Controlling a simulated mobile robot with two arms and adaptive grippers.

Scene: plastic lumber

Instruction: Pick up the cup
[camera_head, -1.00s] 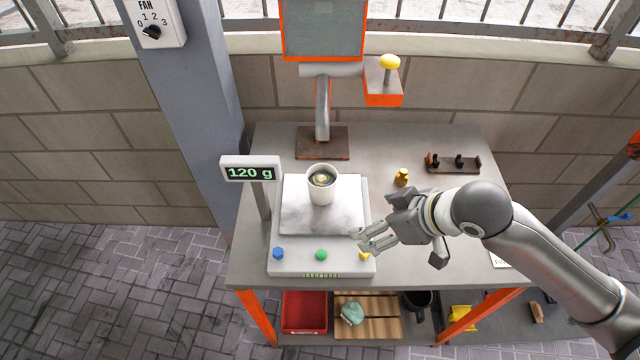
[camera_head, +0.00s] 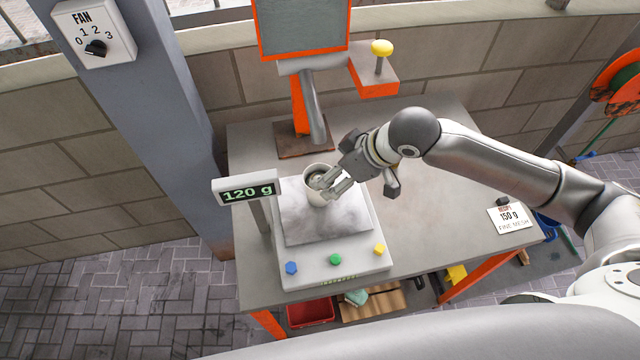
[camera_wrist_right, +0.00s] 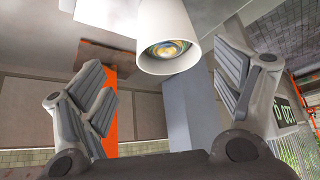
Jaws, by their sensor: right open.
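The white cup (camera_head: 316,196) stands upright on the pale plate of the scale (camera_head: 320,224), whose display (camera_head: 247,189) reads 120 g. My right gripper (camera_head: 328,185) is at the cup's right side in the head view, with its fingertips overlapping the cup's rim in the picture. In the right wrist view the cup (camera_wrist_right: 165,30) shows between the two spread finger pads, with something brown and yellow inside it. The gripper (camera_wrist_right: 165,90) is open, and I cannot tell whether a finger touches the cup. My left gripper is not in view.
A monitor on a post (camera_head: 305,100) stands behind the scale. A yellow-topped button box (camera_head: 376,76) is at the back right. A recipe card (camera_head: 509,219) reading 150 g lies at the table's right. Bins sit on the shelf below.

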